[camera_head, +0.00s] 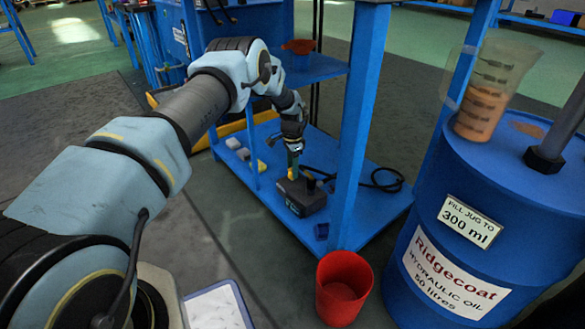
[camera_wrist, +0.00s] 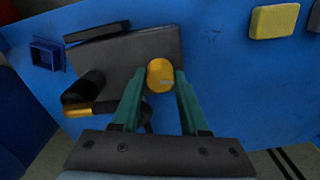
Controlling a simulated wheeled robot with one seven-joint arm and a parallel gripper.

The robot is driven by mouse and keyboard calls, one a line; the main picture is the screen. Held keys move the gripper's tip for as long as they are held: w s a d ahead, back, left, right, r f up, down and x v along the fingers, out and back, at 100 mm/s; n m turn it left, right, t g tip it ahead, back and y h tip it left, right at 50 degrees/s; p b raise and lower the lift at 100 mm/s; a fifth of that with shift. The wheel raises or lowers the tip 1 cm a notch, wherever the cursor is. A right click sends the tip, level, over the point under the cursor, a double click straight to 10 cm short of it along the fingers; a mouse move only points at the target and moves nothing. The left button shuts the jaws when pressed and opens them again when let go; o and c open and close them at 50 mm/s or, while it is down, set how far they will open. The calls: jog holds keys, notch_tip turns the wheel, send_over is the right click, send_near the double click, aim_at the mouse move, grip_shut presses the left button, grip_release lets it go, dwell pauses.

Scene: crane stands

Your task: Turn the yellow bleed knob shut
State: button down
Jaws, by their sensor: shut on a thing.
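The yellow bleed knob (camera_wrist: 160,75) sits between the tips of my gripper (camera_wrist: 158,84) in the wrist view, with a green finger on each side. My gripper (camera_head: 293,162) reaches down to the knob (camera_head: 292,174) in the head view and is shut on it. The knob is on a dark grey block-shaped unit (camera_head: 308,199) resting on the blue lower shelf; the unit's grey top (camera_wrist: 130,55) also shows in the wrist view. How far the knob is turned cannot be told.
The blue lower shelf (camera_head: 360,215) carries a black hose (camera_head: 385,178), pale and yellow blocks (camera_head: 241,152) and a small blue tray (camera_head: 321,231). A blue post (camera_head: 357,120) rises beside my arm. A red bucket (camera_head: 342,290), and a blue drum (camera_head: 480,200) with a measuring jug (camera_head: 487,95), stand right.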

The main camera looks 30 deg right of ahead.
jog(key=n, duration=0.5)
jog(key=shift+n, duration=0.3)
jog(key=n, duration=1)
jog(key=shift+n, duration=2.6)
jog(key=shift+c, duration=2.1)
grip_release()
